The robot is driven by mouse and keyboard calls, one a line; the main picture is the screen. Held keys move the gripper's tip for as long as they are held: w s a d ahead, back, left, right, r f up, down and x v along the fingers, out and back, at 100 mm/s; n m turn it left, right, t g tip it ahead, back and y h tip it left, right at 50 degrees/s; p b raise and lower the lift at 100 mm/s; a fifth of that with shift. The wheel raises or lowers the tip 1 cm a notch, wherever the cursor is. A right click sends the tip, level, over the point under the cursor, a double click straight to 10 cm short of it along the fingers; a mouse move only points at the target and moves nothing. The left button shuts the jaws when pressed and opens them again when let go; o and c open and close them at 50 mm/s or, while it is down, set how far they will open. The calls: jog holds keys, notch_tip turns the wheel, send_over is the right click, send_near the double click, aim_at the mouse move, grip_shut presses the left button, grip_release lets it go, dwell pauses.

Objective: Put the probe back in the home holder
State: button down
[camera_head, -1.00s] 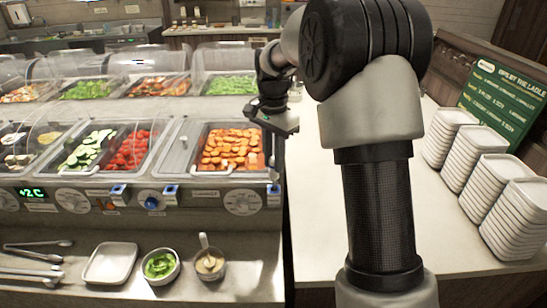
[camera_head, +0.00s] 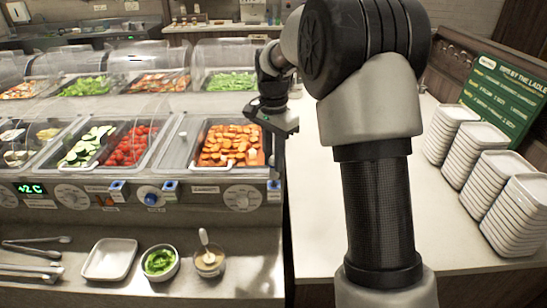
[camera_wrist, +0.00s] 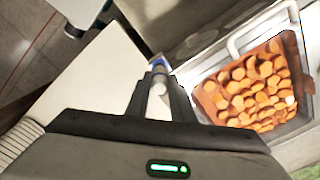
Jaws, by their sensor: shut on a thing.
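My gripper (camera_head: 277,150) points down at the right end of the salad counter, beside the carrot pan. In the wrist view, my gripper (camera_wrist: 159,82) is shut on the probe (camera_wrist: 158,88), a pale slim piece with a blue part at its far end. The fingers hide much of the probe, and its tip cannot be made out. Blue-and-white holders sit along the counter's front panel: one at left (camera_head: 117,191), one in the middle (camera_head: 170,187), and one at right (camera_head: 273,186), just below my gripper. I cannot tell which is the home holder.
The carrot pan (camera_head: 201,157) is close left of my gripper. A tray (camera_head: 110,259), a bowl of greens (camera_head: 160,263) and a bowl with a spoon (camera_head: 209,262) stand on the lower shelf. Stacked white dishes (camera_head: 516,220) stand at right; the pale worktop (camera_head: 315,215) between is clear.

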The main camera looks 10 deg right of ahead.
jog(key=shift+f+b, duration=0.55)
jog(key=shift+f, duration=0.5)
jog(key=c, duration=1.5)
grip_release()
jog(key=shift+o, duration=0.2)
notch_tip(320, 180, up, 17)
jog(key=p, duration=0.2)
jog(key=s+r+n+t, duration=0.25)
jog(key=s+r, duration=0.25)
jog(key=s, duration=0.3)
jog(key=s+f+n+t, duration=0.1)
jog(key=s+f+n, duration=0.2)
jog(key=s, duration=0.7)
jog(key=s+f+n+t+p, duration=0.1)
jog(key=s+n, duration=0.4)
jog(key=s, duration=0.5)
notch_tip(320, 180, down, 2)
jog(key=shift+s+f+n+t+p, duration=0.2)
jog(key=shift+s+n+t+p, duration=0.15)
jog(key=shift+t, duration=0.2)
